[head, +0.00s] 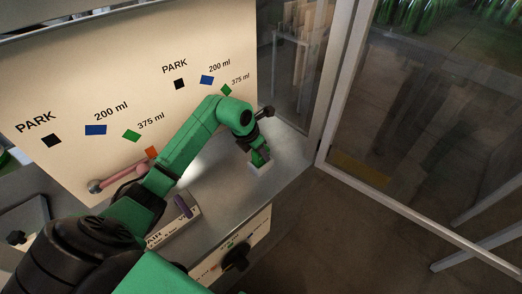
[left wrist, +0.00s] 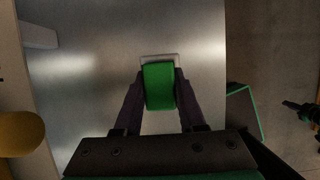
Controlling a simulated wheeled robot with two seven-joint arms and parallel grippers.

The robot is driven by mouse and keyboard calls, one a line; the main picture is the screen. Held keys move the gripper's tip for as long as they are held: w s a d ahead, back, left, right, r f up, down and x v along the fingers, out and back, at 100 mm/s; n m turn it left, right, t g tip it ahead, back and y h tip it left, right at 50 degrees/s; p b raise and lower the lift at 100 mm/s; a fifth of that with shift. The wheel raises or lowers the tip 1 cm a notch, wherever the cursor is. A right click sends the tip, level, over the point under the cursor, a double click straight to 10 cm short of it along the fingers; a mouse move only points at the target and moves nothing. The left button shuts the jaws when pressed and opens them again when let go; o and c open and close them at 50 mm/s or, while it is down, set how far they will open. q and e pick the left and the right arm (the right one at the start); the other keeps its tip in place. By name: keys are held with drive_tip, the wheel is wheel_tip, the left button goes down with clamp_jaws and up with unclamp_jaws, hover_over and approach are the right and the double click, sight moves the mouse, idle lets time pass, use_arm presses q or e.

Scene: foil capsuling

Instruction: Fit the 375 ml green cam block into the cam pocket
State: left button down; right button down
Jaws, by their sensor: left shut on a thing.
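The green cam block (head: 260,158) is held low over the metal worktop, at the light-coloured cam pocket (head: 262,170). My left gripper (head: 257,147) is shut on the block. In the left wrist view the green cam block (left wrist: 159,87) sits between the two dark fingers of the left gripper (left wrist: 158,100). The pale rim of the cam pocket (left wrist: 160,57) shows just beyond the block's far edge. The block covers most of the pocket, so I cannot tell whether it is inside or just above. My right gripper is not in view.
An upright cream panel (head: 100,75) with PARK, 200 ml and 375 ml marks stands behind the worktop (head: 285,160). A pink lever (head: 125,176) is on its lower left. A black knob (head: 236,257) is on the front face. A framed glass door (head: 400,130) stands at right.

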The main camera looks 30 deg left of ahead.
use_arm(q)
drive_tip(key=shift+f, duration=0.15)
drive_tip(key=shift+c, duration=2.4)
unclamp_jaws()
drive_tip(key=shift+s+r, duration=0.1)
drive_tip(key=shift+r, duration=0.1)
drive_tip(key=shift+r, duration=0.1)
drive_tip(key=shift+a+r, duration=0.1)
drive_tip(key=shift+r, duration=0.2)
drive_tip(key=b+v, duration=0.1)
drive_tip(key=v, duration=1)
drive_tip(key=shift+r, duration=0.25)
drive_tip(key=shift+s, duration=0.15)
